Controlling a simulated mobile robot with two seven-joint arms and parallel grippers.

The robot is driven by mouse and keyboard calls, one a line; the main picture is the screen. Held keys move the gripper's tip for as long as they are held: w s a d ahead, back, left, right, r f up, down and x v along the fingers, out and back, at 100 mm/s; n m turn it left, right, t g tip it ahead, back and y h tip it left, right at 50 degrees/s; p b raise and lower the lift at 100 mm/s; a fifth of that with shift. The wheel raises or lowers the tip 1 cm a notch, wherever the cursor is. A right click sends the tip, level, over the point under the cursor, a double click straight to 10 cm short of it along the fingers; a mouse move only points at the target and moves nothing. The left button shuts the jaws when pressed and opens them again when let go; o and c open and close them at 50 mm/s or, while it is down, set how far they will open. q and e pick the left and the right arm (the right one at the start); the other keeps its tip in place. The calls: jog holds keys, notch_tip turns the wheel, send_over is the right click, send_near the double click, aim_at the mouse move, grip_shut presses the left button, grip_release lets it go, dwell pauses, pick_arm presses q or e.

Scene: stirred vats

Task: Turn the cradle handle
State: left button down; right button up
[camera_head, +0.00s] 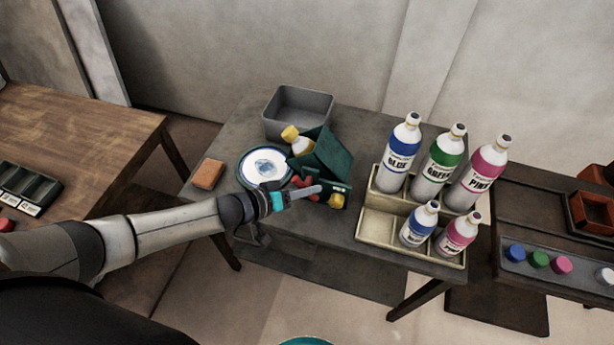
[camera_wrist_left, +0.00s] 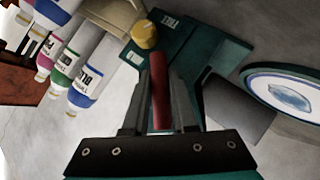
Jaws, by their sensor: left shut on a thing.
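The dark green cradle (camera_head: 326,158) stands on the grey table, with a white bottle with a yellow cap (camera_head: 291,133) at its back left side. A yellow knob (camera_head: 336,201) shows at its front; it is also in the left wrist view (camera_wrist_left: 145,35). The red cradle handle (camera_wrist_left: 160,92) lies between the fingers of my left gripper (camera_wrist_left: 157,85), which is shut on it. In the head view my left gripper (camera_head: 305,189) is at the cradle's front left and hides part of the handle. My right gripper is not in view.
A white dish with a blue centre (camera_head: 253,158) sits left of the cradle, close to my left wrist. A sponge (camera_head: 208,174) lies further left. A grey bin (camera_head: 298,103) stands behind. A cream rack (camera_head: 376,222) with several labelled bottles stands to the right.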

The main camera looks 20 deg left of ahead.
pick_arm(q)
jog(key=m+y+p, duration=0.1)
jog(key=p, duration=0.1)
jog(key=m+y+p, duration=0.1)
jog(key=y+p, duration=0.1)
jog(key=p, duration=0.1)
jog(key=shift+r+g, duration=0.2)
jog(key=shift+g, duration=0.1)
jog(key=shift+f+m+y+p, duration=0.1)
jog(key=shift+m+y+p, duration=0.2)
jog(key=shift+y+p, duration=0.4)
jog(key=shift+a+f+m+y+p, duration=0.1)
jog(key=shift+m+y+p, duration=0.2)
jog(key=shift+m+y, duration=0.35)
jog(key=shift+a+y, duration=0.1)
jog(key=shift+y, duration=0.25)
jog(key=c, duration=0.7)
grip_release()
